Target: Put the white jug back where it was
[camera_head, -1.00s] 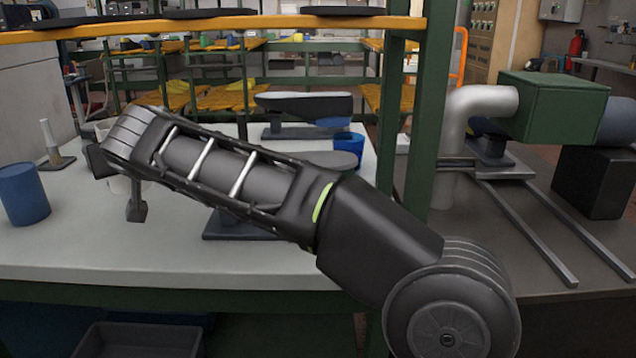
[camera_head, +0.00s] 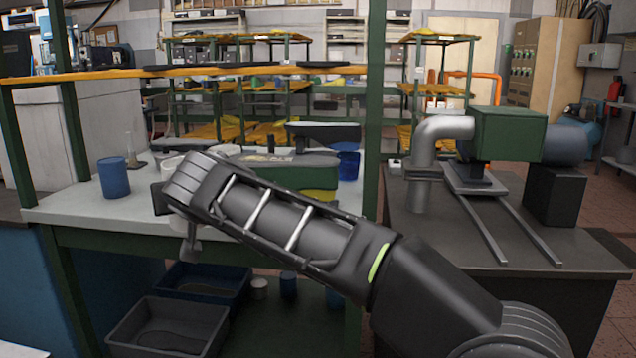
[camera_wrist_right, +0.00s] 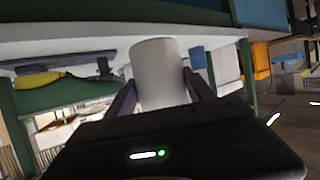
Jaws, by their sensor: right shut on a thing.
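The white jug (camera_head: 172,165) is partly hidden behind my right gripper (camera_head: 176,222) in the head view. My left gripper is in neither current view.
A blue cylinder (camera_head: 113,177) stands on the white table (camera_head: 75,208) at left. A blue cup (camera_head: 348,163) stands farther right. A green post (camera_head: 376,120) rises at the table's right end. A grey bin (camera_head: 170,325) and a blue bin (camera_head: 205,285) lie below.

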